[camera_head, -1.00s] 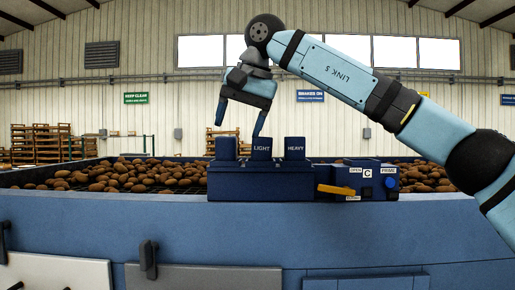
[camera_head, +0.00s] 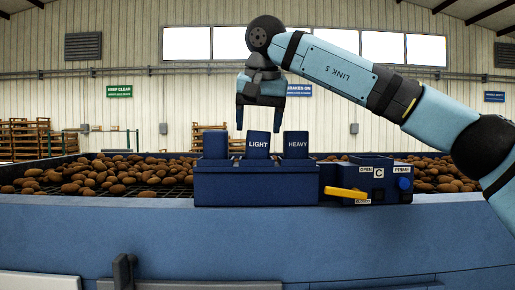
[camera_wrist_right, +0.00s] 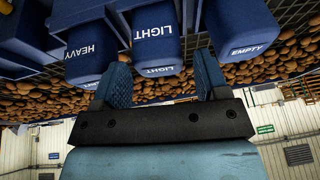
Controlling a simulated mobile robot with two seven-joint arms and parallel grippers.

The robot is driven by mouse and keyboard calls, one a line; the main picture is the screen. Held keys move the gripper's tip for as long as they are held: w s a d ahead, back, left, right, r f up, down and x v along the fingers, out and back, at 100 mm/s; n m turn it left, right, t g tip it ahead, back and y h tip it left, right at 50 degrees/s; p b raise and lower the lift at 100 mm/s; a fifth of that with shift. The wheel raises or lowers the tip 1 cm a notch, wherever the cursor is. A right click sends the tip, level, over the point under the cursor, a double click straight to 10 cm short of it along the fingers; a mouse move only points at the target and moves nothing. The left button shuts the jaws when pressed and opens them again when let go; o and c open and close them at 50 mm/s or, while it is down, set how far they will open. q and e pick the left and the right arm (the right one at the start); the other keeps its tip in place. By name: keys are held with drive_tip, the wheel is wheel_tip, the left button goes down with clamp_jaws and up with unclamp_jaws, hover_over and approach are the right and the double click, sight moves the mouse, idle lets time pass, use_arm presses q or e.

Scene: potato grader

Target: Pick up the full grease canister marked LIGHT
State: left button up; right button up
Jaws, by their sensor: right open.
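The dark blue LIGHT canister (camera_head: 258,146) stands upright in the middle of a row of three in a blue holder (camera_head: 256,188). The HEAVY canister (camera_head: 296,145) is to its right and a third canister (camera_head: 215,145) to its left. In the right wrist view the LIGHT canister (camera_wrist_right: 152,48) sits between the HEAVY canister (camera_wrist_right: 88,50) and the one marked EMPTY (camera_wrist_right: 238,28). My right gripper (camera_head: 258,122) is open and empty, fingers pointing down, just above the LIGHT canister. Its fingertips also show in the wrist view (camera_wrist_right: 160,72). My left gripper is out of view.
A blue control box (camera_head: 376,182) with a yellow lever (camera_head: 345,192) stands right of the holder. Potatoes (camera_head: 110,175) lie on a mesh bed behind the blue machine edge (camera_head: 120,228). The air above the canisters is clear apart from my right arm.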

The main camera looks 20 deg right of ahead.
sight(258, 142)
drive_tip(key=shift+f, duration=0.25)
drive_tip(key=x, duration=0.4)
drive_tip(key=shift+w+d+f+p, duration=0.25)
drive_tip(key=shift+w+p, duration=0.1)
drive_tip(key=shift+s+r, duration=0.1)
drive_tip(key=shift+s+a, duration=0.1)
drive_tip(key=shift+c, duration=1.3)
drive_tip(key=c, duration=0.6)
